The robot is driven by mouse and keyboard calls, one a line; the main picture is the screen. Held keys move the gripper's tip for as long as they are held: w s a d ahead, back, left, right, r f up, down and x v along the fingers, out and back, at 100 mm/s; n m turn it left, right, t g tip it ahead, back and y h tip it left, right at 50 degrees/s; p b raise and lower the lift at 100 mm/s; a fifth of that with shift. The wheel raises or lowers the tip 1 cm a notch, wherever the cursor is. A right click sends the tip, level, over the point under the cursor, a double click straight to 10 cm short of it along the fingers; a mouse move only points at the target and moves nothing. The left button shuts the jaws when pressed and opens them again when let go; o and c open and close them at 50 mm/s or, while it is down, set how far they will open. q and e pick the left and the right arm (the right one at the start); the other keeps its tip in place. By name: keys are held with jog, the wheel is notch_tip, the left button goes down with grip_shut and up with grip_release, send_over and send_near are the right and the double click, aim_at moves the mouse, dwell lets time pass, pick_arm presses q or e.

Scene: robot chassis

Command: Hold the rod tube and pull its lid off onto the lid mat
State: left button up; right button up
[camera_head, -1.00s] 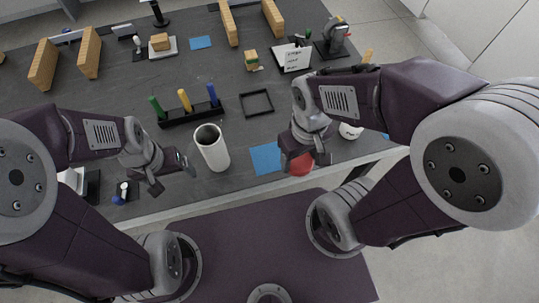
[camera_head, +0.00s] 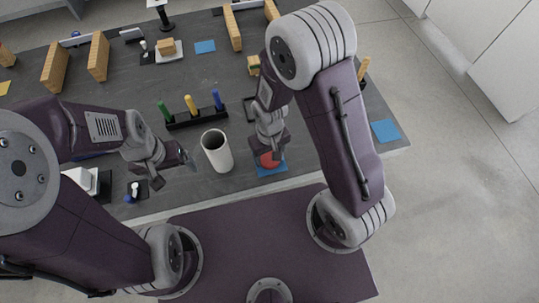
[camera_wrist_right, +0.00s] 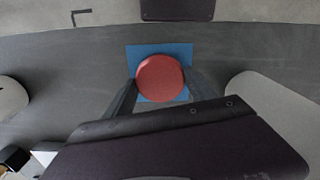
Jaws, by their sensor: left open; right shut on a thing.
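The white rod tube (camera_head: 217,152) stands upright on the dark table with its top open and its inside dark. My left gripper (camera_head: 172,170) is open and empty, to the left of the tube and apart from it. My right gripper (camera_head: 266,152) is shut on the round red lid (camera_head: 269,160), to the right of the tube. The lid is over the blue lid mat (camera_head: 272,172). In the right wrist view the red lid (camera_wrist_right: 160,78) sits between the fingers, with the blue mat (camera_wrist_right: 184,52) beneath it. I cannot tell whether the lid touches the mat.
A black rack (camera_head: 196,119) with green, yellow and blue rods stands behind the tube. A white box (camera_head: 80,178) is at the left, partly behind my left arm. Another blue mat (camera_head: 384,130) lies at the far right. Wooden blocks (camera_head: 98,56) stand at the back.

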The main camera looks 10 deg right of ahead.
jog(key=shift+w+f, duration=0.15)
jog(key=shift+f, duration=0.15)
jog(key=shift+f, duration=0.1)
jog(key=shift+f, duration=0.1)
jog(key=o, duration=1.5)
jog(key=shift+o, duration=0.2)
